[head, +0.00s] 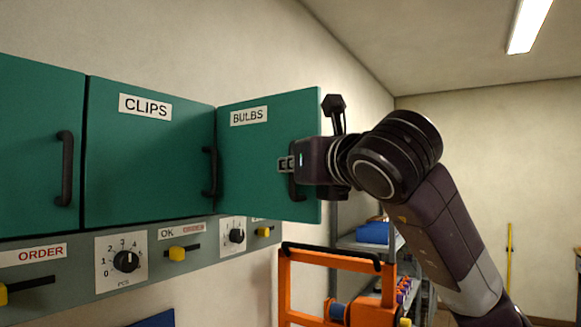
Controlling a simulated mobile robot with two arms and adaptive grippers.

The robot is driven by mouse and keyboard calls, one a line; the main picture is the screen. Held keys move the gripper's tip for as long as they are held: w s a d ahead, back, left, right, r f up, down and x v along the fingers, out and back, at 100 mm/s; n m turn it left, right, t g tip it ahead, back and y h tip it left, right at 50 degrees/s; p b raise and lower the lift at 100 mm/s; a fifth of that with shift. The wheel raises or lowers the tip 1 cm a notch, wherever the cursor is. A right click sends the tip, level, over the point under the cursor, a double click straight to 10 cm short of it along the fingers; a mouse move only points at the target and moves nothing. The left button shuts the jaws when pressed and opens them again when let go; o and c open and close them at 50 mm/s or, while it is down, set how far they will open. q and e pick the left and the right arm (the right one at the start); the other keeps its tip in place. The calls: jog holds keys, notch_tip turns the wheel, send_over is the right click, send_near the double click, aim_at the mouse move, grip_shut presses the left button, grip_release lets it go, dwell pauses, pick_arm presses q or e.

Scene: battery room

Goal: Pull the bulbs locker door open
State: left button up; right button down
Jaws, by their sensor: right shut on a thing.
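The green bulbs locker door (255,160), labelled BULBS, is in the head view just right of the picture's middle left. It stands swung out from the locker row, with its right edge toward me, so it is partly open. Its dark handle (297,190) is near the right edge, partly hidden by my gripper. My right gripper (288,163) is shut on this handle, reaching in from the right. The inside of the bulbs locker is hidden behind the door. My left gripper is not in view.
The clips locker door (150,150) is shut, left of the bulbs door. Below runs a grey panel (75,262) with dials and yellow sliders. An orange frame (325,258) stands below right, with a shelf holding a blue bin (373,233) behind.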

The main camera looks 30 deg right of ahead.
jog(key=shift+f, duration=0.1)
jog(key=c, duration=2.4)
grip_release()
jog(key=shift+o, duration=0.4)
jog(key=shift+s+d, duration=0.15)
jog(key=shift+s, duration=0.1)
jog(key=s, duration=1.2)
jog(key=shift+a, duration=0.35)
